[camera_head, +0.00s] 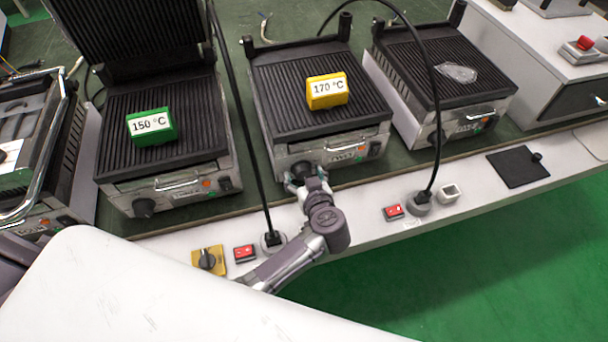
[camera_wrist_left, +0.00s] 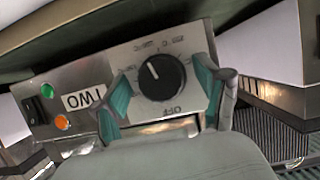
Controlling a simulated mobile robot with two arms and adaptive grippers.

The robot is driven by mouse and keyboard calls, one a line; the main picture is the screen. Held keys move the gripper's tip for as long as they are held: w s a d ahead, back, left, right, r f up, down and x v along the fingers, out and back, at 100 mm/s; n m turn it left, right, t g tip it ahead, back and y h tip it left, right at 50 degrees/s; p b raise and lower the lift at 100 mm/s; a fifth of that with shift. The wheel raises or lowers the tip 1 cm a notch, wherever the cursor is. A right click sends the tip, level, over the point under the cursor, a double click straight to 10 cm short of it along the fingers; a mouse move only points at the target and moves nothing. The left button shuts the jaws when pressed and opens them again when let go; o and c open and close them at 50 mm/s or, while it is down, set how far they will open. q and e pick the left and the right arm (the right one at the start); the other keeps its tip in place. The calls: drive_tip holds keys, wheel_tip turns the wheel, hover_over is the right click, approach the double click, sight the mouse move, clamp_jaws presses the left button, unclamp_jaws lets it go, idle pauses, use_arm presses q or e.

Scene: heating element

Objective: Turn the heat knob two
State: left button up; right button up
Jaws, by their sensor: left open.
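The heat knob (camera_wrist_left: 162,78) is round and black, on a steel front panel with a label (camera_wrist_left: 84,100) reading TWO, upside down in the left wrist view. Its white mark points up and slightly left there, away from the OFF marking below. In the head view the knob (camera_head: 303,169) is at the lower left front of the middle grill (camera_head: 358,133), partly hidden by my gripper. My left gripper (camera_head: 301,182) is open, with one finger on each side of the knob. Whether the fingers touch it is unclear. My right gripper is not in view.
A yellow 170 °C block (camera_head: 327,91) sits on the middle grill, a green 150 °C block (camera_head: 151,126) on the left one. Black cables (camera_head: 250,140) run to front-edge sockets. A yellow-plated switch (camera_head: 208,260) and red switches (camera_head: 244,253) line the edge.

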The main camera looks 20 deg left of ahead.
use_arm(q)
drive_tip(key=c, duration=1.2)
drive_tip(key=shift+o, duration=0.2)
drive_tip(key=n+p, duration=0.1)
drive_tip(key=p, duration=0.1)
drive_tip(key=shift+s+r+t+h+p, duration=0.1)
drive_tip(key=shift+r+t+h+p, duration=0.2)
drive_tip(key=shift+p, duration=0.05)
drive_tip(key=shift+f+n+p, duration=0.1)
drive_tip(key=shift+n+p, duration=0.25)
drive_tip(key=shift+n, duration=0.05)
drive_tip(key=shift+f+n+t+h+p, duration=0.2)
drive_tip(key=shift+n+t+h+p, duration=0.15)
drive_tip(key=shift+n+h, duration=0.2)
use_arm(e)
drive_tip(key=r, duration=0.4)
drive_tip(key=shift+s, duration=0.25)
use_arm(q)
drive_tip(key=o, duration=1.2)
drive_tip(key=shift+c, duration=0.2)
